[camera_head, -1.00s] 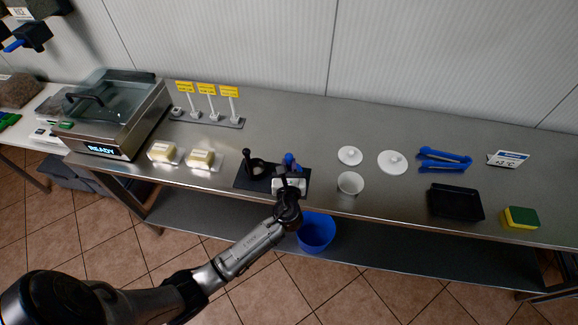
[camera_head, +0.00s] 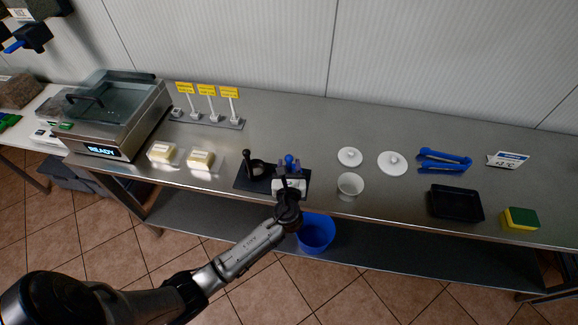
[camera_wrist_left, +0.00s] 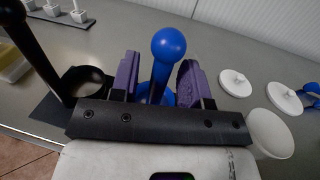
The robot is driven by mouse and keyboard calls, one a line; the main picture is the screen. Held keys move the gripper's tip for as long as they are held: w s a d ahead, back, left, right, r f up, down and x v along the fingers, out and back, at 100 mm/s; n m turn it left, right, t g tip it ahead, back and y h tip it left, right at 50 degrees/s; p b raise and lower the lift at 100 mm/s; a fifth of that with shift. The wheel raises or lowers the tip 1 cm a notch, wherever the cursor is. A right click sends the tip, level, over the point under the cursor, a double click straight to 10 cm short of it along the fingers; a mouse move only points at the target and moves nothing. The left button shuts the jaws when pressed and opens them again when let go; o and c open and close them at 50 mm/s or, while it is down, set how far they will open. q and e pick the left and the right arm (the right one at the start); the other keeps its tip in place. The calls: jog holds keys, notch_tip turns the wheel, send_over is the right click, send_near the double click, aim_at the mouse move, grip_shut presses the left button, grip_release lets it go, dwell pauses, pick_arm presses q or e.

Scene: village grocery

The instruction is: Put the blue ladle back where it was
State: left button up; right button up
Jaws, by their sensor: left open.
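The blue ladle (camera_head: 289,159) stands upright at the black mat (camera_head: 243,183), its round knob on top. In the left wrist view the blue ladle (camera_wrist_left: 168,46) rises between my two purple fingers, with a blue part low behind them. My left gripper (camera_head: 290,168) is open around its handle; a gap shows on at least the right side. Whether the other finger touches it I cannot tell. The ladle's lower end is mostly hidden by the gripper. A black ladle-like tool (camera_head: 254,165) stands to the left in a black ring. My right gripper is not in view.
A white cup (camera_head: 350,185) and two white lids (camera_head: 392,163) are right of the gripper. Farther right are blue tongs (camera_head: 444,160), a black tray (camera_head: 456,203) and a sponge (camera_head: 520,218). Two wrapped blocks (camera_head: 200,159) lie left. A blue bucket (camera_head: 316,236) is below the counter's front edge.

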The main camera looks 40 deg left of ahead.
pick_arm(q)
jog(key=v, duration=1.2)
jog(key=s+a+f+n+g+h, duration=0.2)
jog(key=s+f+n+g+h, duration=0.3)
jog(key=s+n, duration=0.65)
jog(key=s+d+f+n+g+h, duration=0.1)
jog(key=s+d+n+g+h, duration=0.4)
jog(key=s+n, duration=0.7)
jog(key=shift+s+d+f+n+h, duration=0.15)
jog(key=shift+d+f+n+h, duration=0.05)
jog(key=shift+d+n+h, duration=0.9)
